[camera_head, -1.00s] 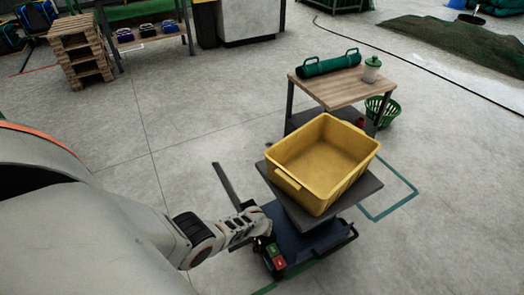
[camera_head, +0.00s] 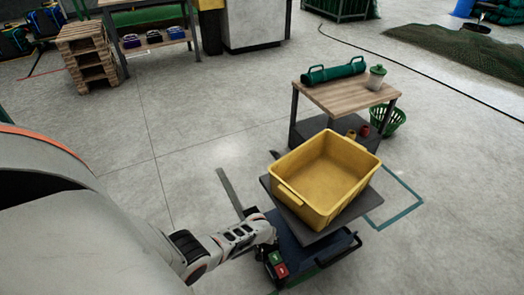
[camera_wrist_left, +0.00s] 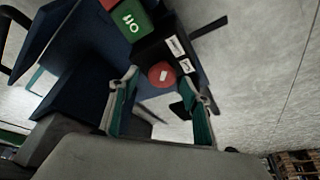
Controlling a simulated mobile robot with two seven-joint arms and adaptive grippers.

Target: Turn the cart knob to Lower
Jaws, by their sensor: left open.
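The cart (camera_head: 318,252) is a dark blue lift cart with a grey top plate (camera_head: 350,215) that carries a yellow bin (camera_head: 335,205). Its control box has a green button (camera_head: 275,258) and a red button (camera_head: 282,271). In the left wrist view the round red knob (camera_wrist_left: 161,74) with a pale mark sits beside two small white labels, too small to read. My left gripper (camera_wrist_left: 161,103) is open, its teal-lined fingers on either side of the knob in the picture. I cannot tell whether they touch it. In the head view this gripper (camera_head: 268,232) is beside the control box. My right gripper is not in view.
A wooden-topped table (camera_head: 345,95) behind the cart holds a green roll (camera_head: 333,72) and a lidded pot (camera_head: 376,78). A green basket (camera_head: 390,120) stands beside it. Pallets (camera_head: 88,55) are at the back left.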

